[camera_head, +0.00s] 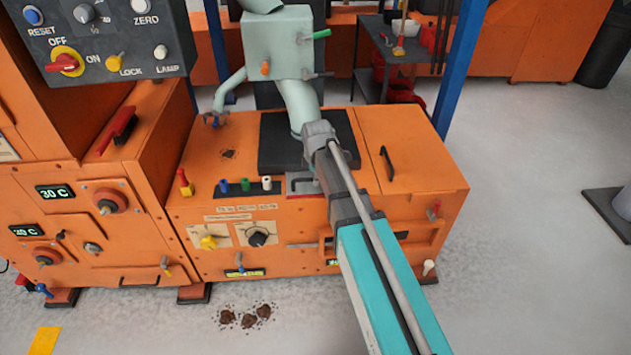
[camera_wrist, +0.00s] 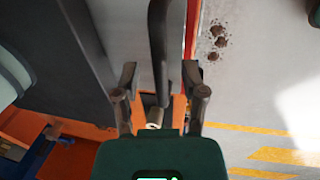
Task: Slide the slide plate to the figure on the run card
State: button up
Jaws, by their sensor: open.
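In the wrist view my gripper (camera_wrist: 160,88) is open, with a finger on each side of a dark upright bar (camera_wrist: 160,50). I cannot tell whether either finger touches the bar. A pale cylindrical end (camera_wrist: 155,117) shows low between the fingers. In the head view my arm reaches over the orange machine (camera_head: 420,175), and I cannot make out the gripper there. I cannot tell which part is the slide plate. A pale label strip (camera_head: 240,209) on the machine's front is too small to read, and I cannot identify the run card.
A control box (camera_head: 115,45) with knobs and a red switch stands at the upper left. A pale green chute (camera_head: 275,40) rises behind my arm. A black handle (camera_head: 387,163) is on the machine's top. Brown debris (camera_head: 248,318) lies on the floor.

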jog(key=shift+f, duration=0.4)
grip_shut()
